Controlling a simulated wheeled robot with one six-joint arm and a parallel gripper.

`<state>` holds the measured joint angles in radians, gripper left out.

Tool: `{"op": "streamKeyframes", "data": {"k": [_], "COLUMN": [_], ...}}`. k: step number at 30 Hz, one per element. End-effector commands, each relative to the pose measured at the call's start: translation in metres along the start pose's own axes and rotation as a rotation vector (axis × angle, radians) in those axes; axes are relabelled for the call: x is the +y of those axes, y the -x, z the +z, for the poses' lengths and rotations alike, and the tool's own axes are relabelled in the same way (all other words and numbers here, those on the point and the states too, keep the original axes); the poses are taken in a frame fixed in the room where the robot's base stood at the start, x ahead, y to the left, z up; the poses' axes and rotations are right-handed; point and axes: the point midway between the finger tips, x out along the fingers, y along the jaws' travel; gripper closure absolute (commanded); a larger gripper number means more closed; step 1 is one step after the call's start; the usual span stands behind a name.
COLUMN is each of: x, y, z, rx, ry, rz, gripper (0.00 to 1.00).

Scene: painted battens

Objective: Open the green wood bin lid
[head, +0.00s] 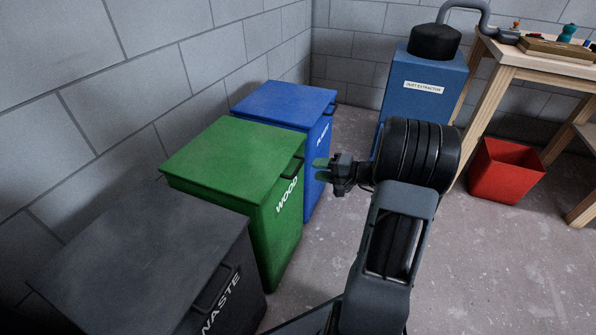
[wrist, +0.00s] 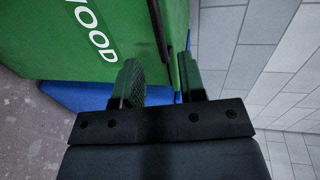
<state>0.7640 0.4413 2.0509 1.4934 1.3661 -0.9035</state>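The green wood bin (head: 277,232), marked WOOD, stands between two other bins, and its green lid (head: 232,148) lies flat and shut. A dark handle (head: 292,171) is on the front edge of the lid; it also shows in the wrist view (wrist: 157,25) as a dark bar. My gripper (head: 321,169) is just right of the handle in the head view, in front of the bin and apart from it. In the wrist view its two green-tipped fingers (wrist: 160,64) are spread with nothing between them, and the handle lies beyond the gap.
The dark waste bin (head: 150,262) stands in front of the green bin, and the blue bin (head: 287,104) behind it. A dust extractor (head: 424,88), a red bucket (head: 506,170) and a wooden workbench (head: 545,62) are to the right. The floor (head: 310,265) before the bins is clear.

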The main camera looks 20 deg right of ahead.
Motion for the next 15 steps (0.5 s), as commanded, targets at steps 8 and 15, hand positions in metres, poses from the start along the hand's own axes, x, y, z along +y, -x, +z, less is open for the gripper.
{"op": "streamKeyframes", "data": {"k": [8, 15], "x": [0.002, 0.001], "y": [-0.049, -0.071], "z": [0.001, 0.000], "rx": [-0.004, -0.001], "ry": [0.002, 0.000], "rz": [0.000, 0.000], "gripper": [0.63, 0.63]}}
